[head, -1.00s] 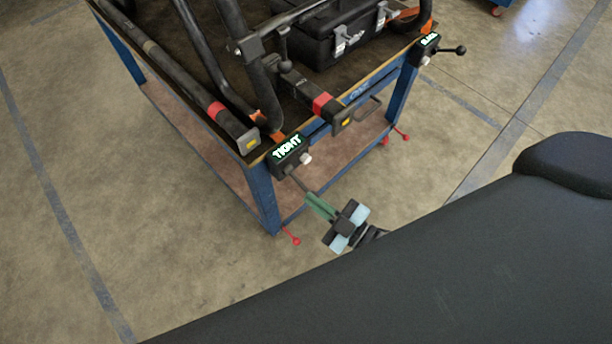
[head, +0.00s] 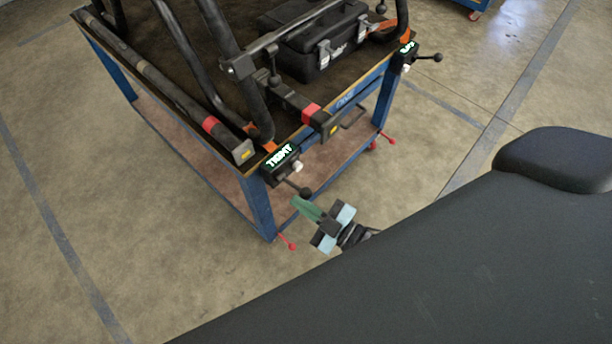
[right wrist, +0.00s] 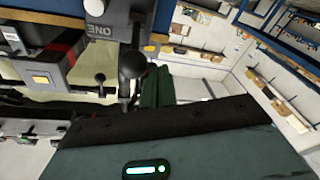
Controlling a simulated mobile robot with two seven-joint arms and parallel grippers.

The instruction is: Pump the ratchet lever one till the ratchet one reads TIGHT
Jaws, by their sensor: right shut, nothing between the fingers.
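Ratchet one (head: 284,166) is a dark box on the near corner of the blue workbench, and its lit display reads TIGHT. Its lever ends in a black ball knob (head: 305,191), pointing out from the bench. In the right wrist view the box marked ONE (right wrist: 105,32) and the dark knob (right wrist: 132,65) show close up. My right gripper (head: 298,203), with green fingers, is shut and empty. Its fingertips are just beside the knob; whether they touch it I cannot tell. A green finger shows beside the knob in the right wrist view (right wrist: 157,88). My left gripper is not in view.
A second ratchet (head: 405,60) with its own knobbed lever sits on the bench's far right corner; its display is too small to read surely. A black case (head: 315,45) and dark drone tubes lie on the workbench (head: 262,205). The floor around is clear.

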